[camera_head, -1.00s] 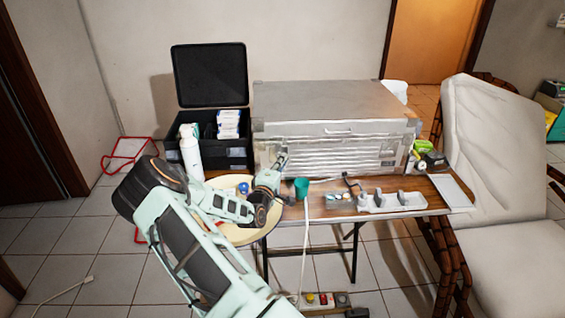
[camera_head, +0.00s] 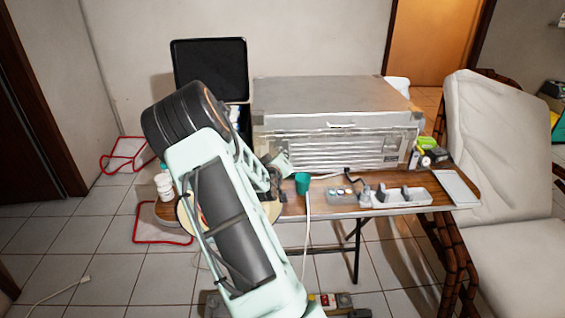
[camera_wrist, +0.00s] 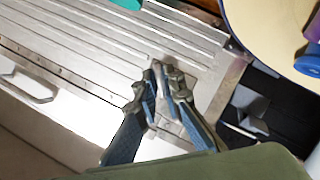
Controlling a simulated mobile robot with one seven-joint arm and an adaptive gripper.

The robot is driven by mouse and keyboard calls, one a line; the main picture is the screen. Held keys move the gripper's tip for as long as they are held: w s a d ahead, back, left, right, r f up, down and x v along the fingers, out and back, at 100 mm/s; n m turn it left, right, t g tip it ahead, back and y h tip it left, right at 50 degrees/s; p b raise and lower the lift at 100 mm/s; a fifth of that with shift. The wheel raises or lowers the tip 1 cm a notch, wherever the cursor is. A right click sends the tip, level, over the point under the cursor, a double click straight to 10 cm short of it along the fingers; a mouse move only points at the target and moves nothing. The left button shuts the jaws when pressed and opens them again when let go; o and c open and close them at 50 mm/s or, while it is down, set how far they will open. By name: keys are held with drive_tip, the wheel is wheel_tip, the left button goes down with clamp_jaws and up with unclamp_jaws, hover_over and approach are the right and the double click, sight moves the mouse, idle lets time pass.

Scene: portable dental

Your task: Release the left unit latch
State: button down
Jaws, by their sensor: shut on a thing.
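The unit is a silver metal case (camera_head: 335,95) with a ribbed front, standing on the table; its front also shows in the wrist view (camera_wrist: 85,50). My gripper (camera_wrist: 162,80) is at the case's left front corner in the wrist view, its fingertips drawn together on the left latch. The latch is small and mostly hidden between the fingertips, so whether it is released cannot be told. In the head view my gripper (camera_head: 280,168) is small and partly behind my arm. The case's carrying handle (camera_wrist: 28,88) is to the left in the wrist view.
A green cup (camera_head: 302,183) stands just right of my gripper. A round cream tray (camera_wrist: 262,30) and an open black box (camera_head: 210,70) are close by. A grey tray (camera_head: 400,197) lies farther right on the table (camera_head: 445,185). A chair stands at right.

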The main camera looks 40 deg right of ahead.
drive_tip(key=shift+w+a+f+m+t+y+b, duration=0.1)
drive_tip(key=shift+m+t+y+b, duration=0.25)
drive_tip(key=shift+m+y+b, duration=0.9)
drive_tip(key=shift+w+a+f+m+t+y+b, duration=0.1)
drive_tip(key=shift+m+t+y+b, duration=0.3)
drive_tip(key=shift+m+b, duration=1.6)
drive_tip(key=shift+a+r+n+b, duration=0.1)
drive_tip(key=shift+n+b, duration=0.45)
drive_tip(key=shift+b, duration=0.2)
drive_tip(key=c, duration=2)
unclamp_jaws()
drive_tip(key=shift+c, duration=0.2)
drive_tip(key=v, duration=1.2)
drive_tip(key=shift+r, duration=0.15)
